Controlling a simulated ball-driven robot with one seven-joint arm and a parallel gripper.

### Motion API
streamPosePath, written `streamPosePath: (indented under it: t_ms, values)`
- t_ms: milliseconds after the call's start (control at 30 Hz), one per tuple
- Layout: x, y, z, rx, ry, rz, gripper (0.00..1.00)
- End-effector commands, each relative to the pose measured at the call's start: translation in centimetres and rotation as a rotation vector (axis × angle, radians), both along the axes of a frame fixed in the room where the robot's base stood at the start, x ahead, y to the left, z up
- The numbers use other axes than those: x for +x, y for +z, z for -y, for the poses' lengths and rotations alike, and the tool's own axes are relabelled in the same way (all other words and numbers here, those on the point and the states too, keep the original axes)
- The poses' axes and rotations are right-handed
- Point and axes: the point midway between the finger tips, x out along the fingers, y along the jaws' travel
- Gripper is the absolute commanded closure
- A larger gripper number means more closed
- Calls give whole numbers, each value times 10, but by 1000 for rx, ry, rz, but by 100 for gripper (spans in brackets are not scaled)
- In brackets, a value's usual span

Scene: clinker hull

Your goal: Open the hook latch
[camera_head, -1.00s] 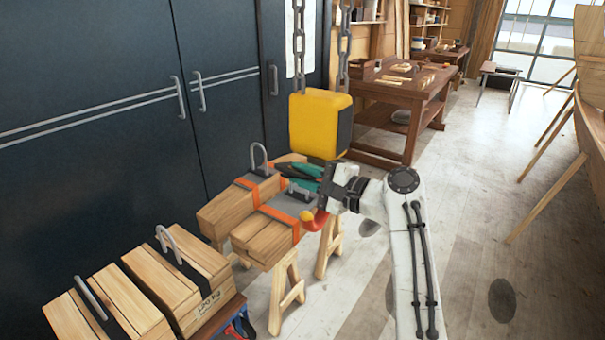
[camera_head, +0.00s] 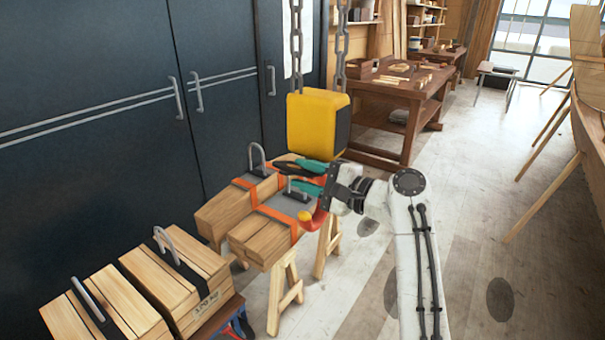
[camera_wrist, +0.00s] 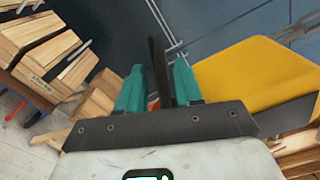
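The yellow hoist block (camera_head: 316,124) hangs on chains in the head view, and it is also at the right of the wrist view (camera_wrist: 262,78). Below it, the red hook (camera_head: 320,216) shows only its lower curve and an orange-yellow tip, left of my wrist. The rest of the hook, with its latch, is hidden behind my gripper. My gripper (camera_head: 305,176) points left under the block, its two teal fingers apart. In the wrist view the fingers (camera_wrist: 158,85) also stand apart, with a dark upright strip between them. I cannot tell whether they touch the latch.
Timber crates strapped in orange (camera_head: 262,240) rest on sawhorses below my gripper. Two more wooden crates (camera_head: 105,310) with metal handles stand at the lower left. Dark cabinets (camera_head: 90,130) line the left side. A workbench (camera_head: 405,95) stands behind.

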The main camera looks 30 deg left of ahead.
Motion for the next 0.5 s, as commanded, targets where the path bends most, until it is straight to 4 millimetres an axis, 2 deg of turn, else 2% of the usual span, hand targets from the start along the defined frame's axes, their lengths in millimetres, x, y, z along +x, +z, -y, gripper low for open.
streamPosePath:
  t_ms: [300,500]
  values:
    - [-4,-3,60,1,-4,3,65]
    - [-6,-1,88,2,-4,2,65]
